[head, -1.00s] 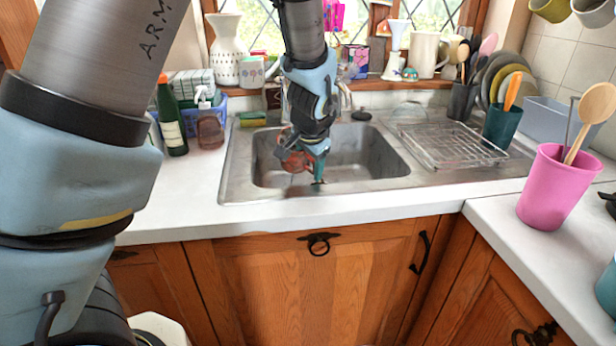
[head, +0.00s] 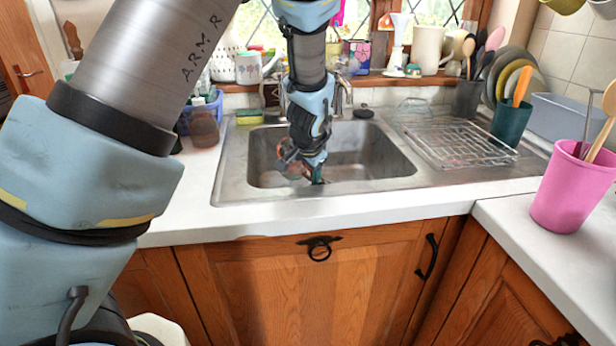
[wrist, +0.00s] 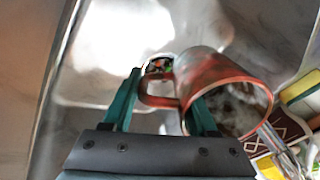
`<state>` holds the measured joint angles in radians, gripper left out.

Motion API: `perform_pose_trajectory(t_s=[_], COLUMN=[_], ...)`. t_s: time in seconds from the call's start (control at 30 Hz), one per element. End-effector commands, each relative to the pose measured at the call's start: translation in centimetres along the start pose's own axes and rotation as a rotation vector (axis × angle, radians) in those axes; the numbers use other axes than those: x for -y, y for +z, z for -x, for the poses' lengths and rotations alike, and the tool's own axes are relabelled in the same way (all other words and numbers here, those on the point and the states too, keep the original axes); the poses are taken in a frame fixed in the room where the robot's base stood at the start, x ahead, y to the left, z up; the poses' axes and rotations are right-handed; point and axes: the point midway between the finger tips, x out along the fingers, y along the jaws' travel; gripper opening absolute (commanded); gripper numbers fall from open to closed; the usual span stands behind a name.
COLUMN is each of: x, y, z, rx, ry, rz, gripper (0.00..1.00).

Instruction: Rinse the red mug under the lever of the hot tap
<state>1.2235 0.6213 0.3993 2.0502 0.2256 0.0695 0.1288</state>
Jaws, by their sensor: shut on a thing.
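The red mug (wrist: 205,82) fills the middle of the wrist view, its open mouth turned toward the camera and its inside greyish. Its handle is between the teal fingers of my gripper (wrist: 160,108), which is shut on it. In the head view my gripper (head: 305,172) points down into the sink's basin, and the red mug (head: 289,152) shows only as a small reddish patch beside it, mostly hidden by the wrist. The metal tap (head: 344,88) stands behind the basin, partly hidden by my arm. I cannot make out which lever is the hot one.
The steel sink (head: 228,165) has a wire rack (head: 460,145) on its drainer at right. A sponge (head: 249,117) lies at the back left rim, near a brown bottle (head: 203,127). A pink cup (head: 562,190) with utensils stands on the right counter. The front counter edge is clear.

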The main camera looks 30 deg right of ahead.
Motion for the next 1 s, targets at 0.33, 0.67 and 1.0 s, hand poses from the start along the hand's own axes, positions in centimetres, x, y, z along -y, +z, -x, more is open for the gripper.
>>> perform_pose_trajectory(t_s=[0.33, 0.67, 1.0], x=[2.1, 3.9, 5.7], y=[-1.7, -3.3, -4.7], z=[-2.1, -4.1, -6.2], rx=[-0.001, -0.002, -0.001], ry=[-0.001, 0.0, -0.001], rz=[0.001, 0.001, 0.001], gripper=[0.0, 0.0, 0.0])
